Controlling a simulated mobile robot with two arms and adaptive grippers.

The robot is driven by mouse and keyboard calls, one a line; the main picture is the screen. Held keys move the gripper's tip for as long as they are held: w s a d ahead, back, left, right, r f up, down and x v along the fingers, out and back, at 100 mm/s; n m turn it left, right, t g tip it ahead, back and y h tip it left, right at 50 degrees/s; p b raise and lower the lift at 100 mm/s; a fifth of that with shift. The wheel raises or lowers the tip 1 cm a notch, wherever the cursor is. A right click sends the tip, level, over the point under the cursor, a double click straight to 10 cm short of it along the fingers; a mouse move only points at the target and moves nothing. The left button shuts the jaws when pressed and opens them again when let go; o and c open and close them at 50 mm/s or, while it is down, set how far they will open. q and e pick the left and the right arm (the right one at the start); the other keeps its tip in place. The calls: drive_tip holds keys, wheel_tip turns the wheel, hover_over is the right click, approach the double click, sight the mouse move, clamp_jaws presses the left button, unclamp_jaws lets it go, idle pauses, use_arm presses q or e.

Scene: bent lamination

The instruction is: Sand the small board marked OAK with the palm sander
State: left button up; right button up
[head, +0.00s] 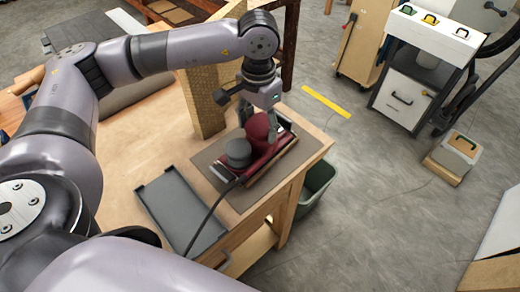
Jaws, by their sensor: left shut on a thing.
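The palm sander (262,132) is dark red with a grey round canister (238,152) at its left side and a black cord that runs down the picture. It sits over a grey mat on the wooden workbench (150,150). My left gripper (258,115) is shut on the sander's top from above. A thin board edge (272,168) shows under and beside the sander. Most of that board is hidden, and I cannot read any OAK mark. My right gripper is not in view.
A grey shallow tray (180,210) lies on the bench left of the mat (212,163). A tall wooden block (203,100) stands behind the sander. A green bin (316,185) is below the bench's right edge. A white-topped cabinet (415,75) stands on open floor.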

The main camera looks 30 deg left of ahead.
use_arm(q)
drive_tip(key=shift+w, duration=0.2)
drive_tip(key=shift+w+d+b, duration=0.2)
drive_tip(key=shift+w+b, duration=0.15)
drive_tip(key=shift+w, duration=0.25)
drive_tip(key=shift+w+d, duration=0.1)
drive_tip(key=shift+w, duration=0.25)
drive_tip(key=shift+s, duration=0.3)
idle(0.4)
drive_tip(key=shift+s+a+b, duration=0.2)
drive_tip(key=shift+s+b, duration=0.1)
drive_tip(key=shift+s, duration=0.15)
drive_tip(key=shift+s+a, duration=0.1)
drive_tip(key=shift+s, duration=0.35)
drive_tip(key=shift+r, duration=0.1)
drive_tip(key=shift+w+r+p, duration=0.15)
drive_tip(key=shift+r+p, duration=0.15)
drive_tip(key=shift+r, duration=0.5)
drive_tip(key=shift+r+p, duration=1.55)
drive_tip(key=shift+r, duration=2.2)
